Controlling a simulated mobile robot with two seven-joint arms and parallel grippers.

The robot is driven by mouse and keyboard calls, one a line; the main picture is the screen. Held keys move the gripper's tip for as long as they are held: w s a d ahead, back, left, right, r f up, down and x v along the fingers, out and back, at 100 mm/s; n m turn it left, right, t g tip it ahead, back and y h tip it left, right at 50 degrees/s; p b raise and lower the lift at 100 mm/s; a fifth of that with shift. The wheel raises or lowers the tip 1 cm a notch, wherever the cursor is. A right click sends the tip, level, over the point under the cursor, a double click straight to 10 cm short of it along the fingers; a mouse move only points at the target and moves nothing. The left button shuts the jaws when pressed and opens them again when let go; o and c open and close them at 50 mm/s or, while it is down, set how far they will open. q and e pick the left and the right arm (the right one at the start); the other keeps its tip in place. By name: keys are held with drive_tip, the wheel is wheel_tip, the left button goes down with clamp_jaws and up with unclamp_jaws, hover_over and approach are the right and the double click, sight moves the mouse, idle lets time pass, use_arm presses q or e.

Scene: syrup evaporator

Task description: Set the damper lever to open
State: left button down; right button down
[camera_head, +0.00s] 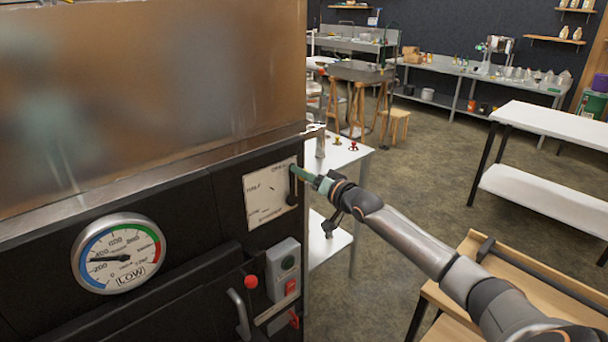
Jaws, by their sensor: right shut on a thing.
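The damper plate (262,208) is a white panel on the black front of the evaporator, with OPEN marked at its top right and HALF at its left. The black damper lever (292,190) shows at the plate's right edge, just below the OPEN mark. My right gripper (298,171) reaches in from the right and is shut on the lever's upper end. Its fingertips partly hide the lever's end. My left gripper is not in view.
Below the plate are a grey switch box (284,268), a red knob (251,281) and a curved door handle (239,314). A round gauge (118,254) is at left. A wooden bench (482,262) stands under my right arm. Open floor lies behind.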

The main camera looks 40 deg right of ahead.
drive_tip(key=shift+c, duration=2.4)
unclamp_jaws()
drive_tip(key=shift+s+f, duration=0.1)
drive_tip(key=shift+s, duration=0.45)
drive_tip(key=s+r, duration=0.1)
drive_tip(key=s, duration=1)
drive_tip(key=shift+s+d, duration=0.15)
drive_tip(key=shift+s, duration=0.05)
